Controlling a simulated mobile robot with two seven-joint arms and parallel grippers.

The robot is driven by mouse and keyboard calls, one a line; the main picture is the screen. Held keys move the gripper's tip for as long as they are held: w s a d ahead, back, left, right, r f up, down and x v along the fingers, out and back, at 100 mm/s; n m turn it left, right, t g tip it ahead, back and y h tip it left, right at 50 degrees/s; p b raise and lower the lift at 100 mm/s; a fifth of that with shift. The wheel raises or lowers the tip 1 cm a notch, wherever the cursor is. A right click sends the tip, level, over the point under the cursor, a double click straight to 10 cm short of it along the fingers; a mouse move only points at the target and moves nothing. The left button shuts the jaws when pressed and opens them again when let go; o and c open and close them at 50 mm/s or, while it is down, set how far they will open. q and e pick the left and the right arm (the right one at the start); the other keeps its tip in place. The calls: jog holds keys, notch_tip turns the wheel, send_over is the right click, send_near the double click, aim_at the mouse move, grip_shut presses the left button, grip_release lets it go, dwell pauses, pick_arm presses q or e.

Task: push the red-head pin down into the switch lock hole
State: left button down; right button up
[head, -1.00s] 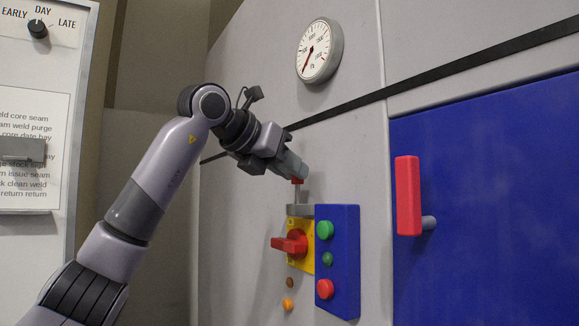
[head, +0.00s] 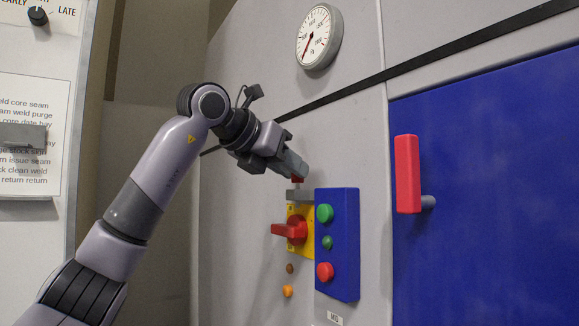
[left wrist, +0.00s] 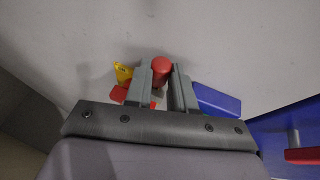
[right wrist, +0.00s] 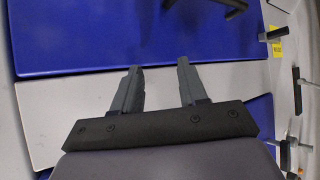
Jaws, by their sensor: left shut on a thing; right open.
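The red-head pin (head: 298,180) is upright above the grey lock bracket (head: 300,195). Its head sits close over the bracket and no clear length of shaft shows between them. The hole itself is hidden. My left gripper (head: 300,172) is shut on the pin's head. In the left wrist view the round red head (left wrist: 162,64) is between the two fingertips. Below the bracket are the yellow switch plate (head: 307,244) and the red switch handle (head: 291,230). My right gripper (right wrist: 157,72) is open and empty; it shows only in the right wrist view.
A blue button box (head: 340,245) with green and red buttons stands just right of the switch. A blue door (head: 490,200) with a red handle (head: 407,174) is farther right. A gauge (head: 319,37) is above.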

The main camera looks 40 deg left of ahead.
pick_arm(q)
jog(key=c, duration=0.9)
grip_release()
jog(key=v, duration=0.7)
jog(key=shift+s+b, duration=0.1)
jog(key=shift+b, duration=0.25)
